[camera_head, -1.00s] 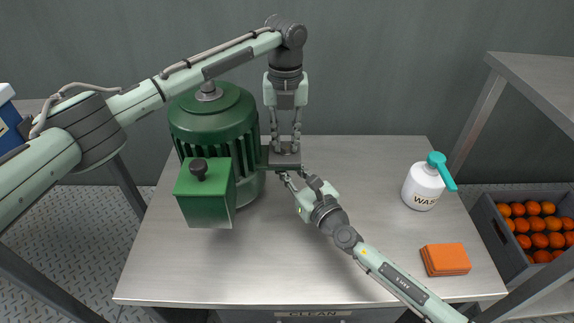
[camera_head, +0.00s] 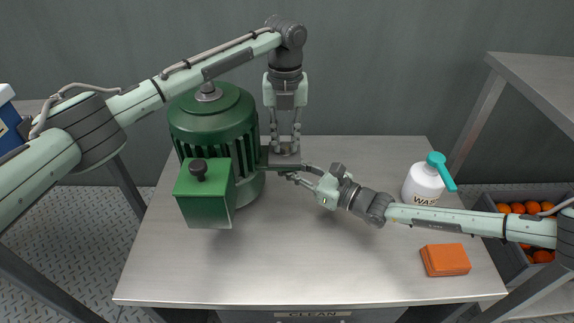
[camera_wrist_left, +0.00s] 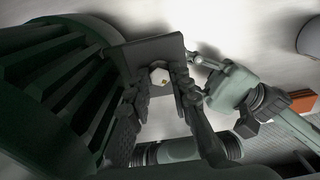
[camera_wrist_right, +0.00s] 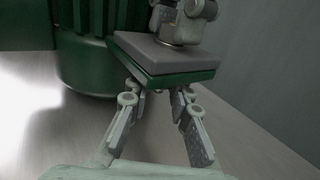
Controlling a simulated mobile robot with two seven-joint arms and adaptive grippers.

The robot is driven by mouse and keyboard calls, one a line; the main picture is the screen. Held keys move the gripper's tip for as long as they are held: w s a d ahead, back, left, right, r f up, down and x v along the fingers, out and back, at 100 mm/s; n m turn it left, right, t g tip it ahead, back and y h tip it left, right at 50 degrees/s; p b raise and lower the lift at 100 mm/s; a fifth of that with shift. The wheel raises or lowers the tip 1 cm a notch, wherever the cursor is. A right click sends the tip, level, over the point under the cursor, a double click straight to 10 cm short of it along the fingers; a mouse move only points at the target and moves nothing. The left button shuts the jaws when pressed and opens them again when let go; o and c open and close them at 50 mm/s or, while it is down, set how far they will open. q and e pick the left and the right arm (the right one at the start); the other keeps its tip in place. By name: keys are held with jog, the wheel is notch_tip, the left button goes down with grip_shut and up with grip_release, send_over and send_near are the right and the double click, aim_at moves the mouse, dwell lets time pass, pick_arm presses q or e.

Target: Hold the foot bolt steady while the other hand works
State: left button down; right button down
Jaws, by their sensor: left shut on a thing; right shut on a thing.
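The foot bolt shows as a pale hex head (camera_wrist_left: 160,77) on the dark foot plate (camera_wrist_left: 137,52) of the green ribbed motor (camera_head: 212,122). My left gripper (camera_head: 286,151) points straight down from above, its fingers closed around the bolt head. It also shows in the right wrist view (camera_wrist_right: 183,24), above the plate. My right gripper (camera_head: 292,174) reaches in level from the right, its fingertips under the same plate (camera_wrist_right: 160,54). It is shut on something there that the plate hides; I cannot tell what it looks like.
A green box (camera_head: 205,197) with a dark knob sticks out of the motor's front. On the steel table (camera_head: 300,265) stand a white wash bottle (camera_head: 421,190), close to my right forearm, and an orange block (camera_head: 445,260). A crate (camera_head: 513,255) of oranges is beyond the right edge. The front middle is clear.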

jog(key=n+g+y, duration=0.1)
jog(key=n+g, duration=0.1)
jog(key=n+g+y, duration=0.1)
jog(key=n+g, duration=0.1)
jog(key=g, duration=0.1)
jog(key=shift+w+a+y, duration=0.1)
jog(key=shift+w+y, duration=0.05)
jog(key=shift+y, duration=0.15)
jog(key=shift+w+f+n+g+y, duration=0.15)
jog(key=shift+n+g, duration=0.55)
jog(key=shift+g, duration=0.55)
jog(key=shift+s+f+n+g+y, duration=0.15)
jog(key=shift+n+g, duration=0.55)
jog(key=shift+g, duration=0.55)
jog(key=shift+w+r, duration=0.1)
jog(key=shift+d+r+n+g, duration=0.1)
jog(key=shift+d+n+g, duration=0.25)
jog(key=shift+g, duration=0.35)
jog(key=c, duration=1.4)
grip_release()
jog(key=shift+a, duration=0.15)
jog(key=shift+o, duration=0.2)
jog(key=shift+r, duration=0.1)
jog(key=shift+t, duration=0.5)
jog(key=shift+m+t, duration=0.3)
jog(key=shift+m, duration=0.15)
